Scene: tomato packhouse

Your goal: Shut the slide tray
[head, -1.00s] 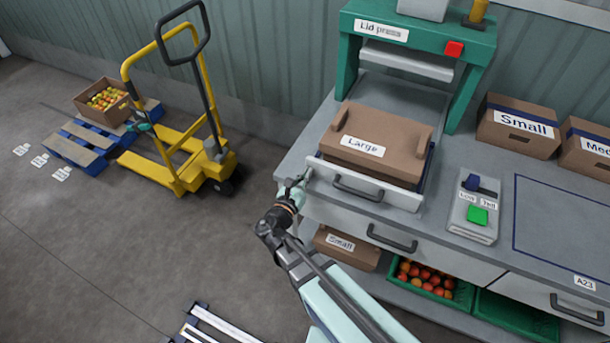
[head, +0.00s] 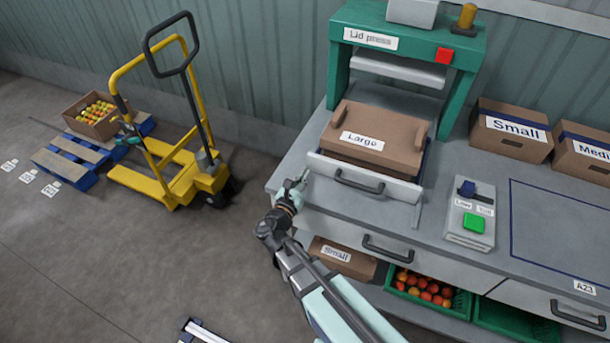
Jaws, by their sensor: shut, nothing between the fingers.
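The slide tray (head: 325,167) has a pale front panel with a dark handle (head: 360,182). It sticks out toward me from under the lid press (head: 335,82), above the bench top. A brown lidded box labelled Large (head: 385,125) sits on it, in front of the press opening. My gripper (head: 303,177) is shut and empty, at the left end of the tray's front panel. It is very close to the panel; I cannot tell whether it touches. The fingertips are small and partly hard to make out.
A control box (head: 470,228) with a green button stands on the bench right of the tray. Closed boxes, one labelled Small (head: 512,138), stand at the back right. Bench drawers with handles (head: 388,248) lie below. A yellow pallet truck (head: 190,180) stands left on open floor.

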